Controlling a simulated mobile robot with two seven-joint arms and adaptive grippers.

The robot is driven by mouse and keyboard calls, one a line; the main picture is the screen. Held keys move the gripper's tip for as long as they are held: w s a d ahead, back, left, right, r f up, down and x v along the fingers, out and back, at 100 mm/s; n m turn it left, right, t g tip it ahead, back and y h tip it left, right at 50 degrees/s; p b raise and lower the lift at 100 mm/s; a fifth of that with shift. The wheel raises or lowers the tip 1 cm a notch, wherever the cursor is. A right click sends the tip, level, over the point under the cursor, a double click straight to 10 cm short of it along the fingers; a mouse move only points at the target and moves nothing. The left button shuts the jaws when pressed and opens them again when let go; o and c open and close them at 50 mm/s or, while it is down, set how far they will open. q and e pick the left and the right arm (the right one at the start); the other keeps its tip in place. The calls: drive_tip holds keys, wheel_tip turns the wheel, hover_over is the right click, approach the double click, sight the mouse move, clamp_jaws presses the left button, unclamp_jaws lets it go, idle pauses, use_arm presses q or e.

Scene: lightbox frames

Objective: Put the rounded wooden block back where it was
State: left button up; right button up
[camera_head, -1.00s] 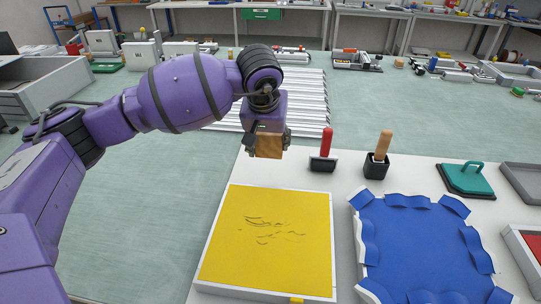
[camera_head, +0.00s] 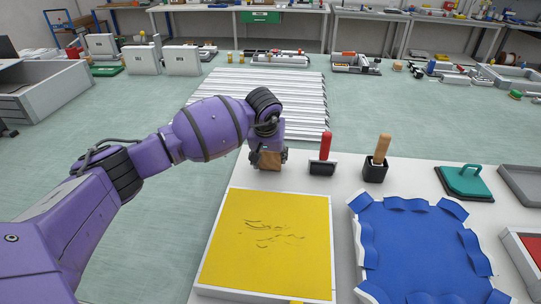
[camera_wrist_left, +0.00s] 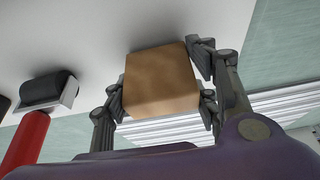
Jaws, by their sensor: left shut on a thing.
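The rounded wooden block (camera_head: 269,160) is a tan-brown cube with rounded edges. My left gripper (camera_head: 268,157) is shut on it at the far left corner of the white table, beyond the yellow panel. In the left wrist view the block (camera_wrist_left: 161,81) sits between the two dark fingers of the gripper (camera_wrist_left: 163,95), close above or touching the white tabletop; I cannot tell which. My right gripper is not in view.
A red-handled tool (camera_head: 324,155) stands just right of the block, then a wooden-handled tool in a black holder (camera_head: 376,168). The yellow panel (camera_head: 266,240) and blue wavy-edged tray (camera_head: 421,245) lie nearer. A teal-handled block (camera_head: 465,182) is at right.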

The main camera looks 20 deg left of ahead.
use_arm(q)
drive_tip(key=shift+f, duration=0.2)
drive_tip(key=o, duration=1)
drive_tip(key=shift+r, duration=0.1)
drive_tip(key=shift+r, duration=0.35)
drive_tip(key=v, duration=1.1)
drive_tip(key=shift+s+r, duration=0.25)
